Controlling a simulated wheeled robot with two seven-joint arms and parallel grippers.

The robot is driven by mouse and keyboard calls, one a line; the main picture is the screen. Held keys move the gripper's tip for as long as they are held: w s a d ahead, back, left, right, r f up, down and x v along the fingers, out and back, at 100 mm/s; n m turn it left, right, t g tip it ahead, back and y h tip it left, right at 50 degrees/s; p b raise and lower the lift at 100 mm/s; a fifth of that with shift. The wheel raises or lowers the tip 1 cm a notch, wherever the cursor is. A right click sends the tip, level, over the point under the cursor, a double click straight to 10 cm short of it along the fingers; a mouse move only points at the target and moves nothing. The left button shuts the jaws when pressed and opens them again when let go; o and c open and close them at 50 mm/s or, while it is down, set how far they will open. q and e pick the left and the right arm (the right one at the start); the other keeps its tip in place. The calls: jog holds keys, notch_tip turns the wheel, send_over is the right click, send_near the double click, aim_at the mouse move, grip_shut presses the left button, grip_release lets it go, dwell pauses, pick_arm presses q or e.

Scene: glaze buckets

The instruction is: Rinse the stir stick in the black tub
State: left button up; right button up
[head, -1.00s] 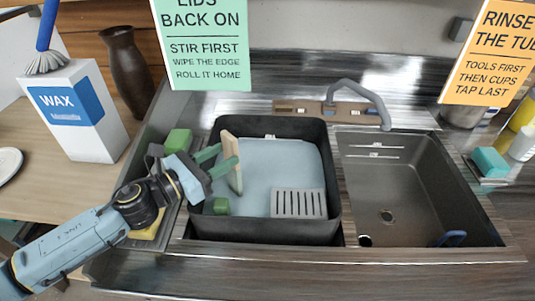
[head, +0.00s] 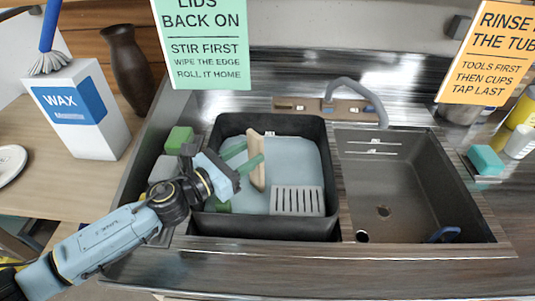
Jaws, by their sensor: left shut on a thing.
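The black tub (head: 325,150) stands in the left part of the sink and holds pale blue water (head: 295,160). My left gripper (head: 250,168), with green fingers, is over the left part of the tub. It is shut on the stir stick (head: 257,150), a flat tan wooden piece held nearly upright. The stick's lower end is at or just above the water; I cannot tell which. My right gripper is not in view.
A grey slotted rack (head: 297,201) sits at the tub's front right. The right basin (head: 400,185) holds a blue looped item (head: 443,234). A faucet (head: 357,93) arches behind. A green sponge (head: 179,139) and a teal block (head: 486,160) lie on the ledges.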

pick_arm(q)
jog(key=shift+w, duration=1)
notch_tip(320, 180, up, 17)
jog(key=p, duration=1.6)
jog(key=shift+f, duration=0.15)
jog(key=shift+r+p, duration=0.6)
jog(key=shift+r, duration=1.9)
jog(key=shift+s, duration=0.15)
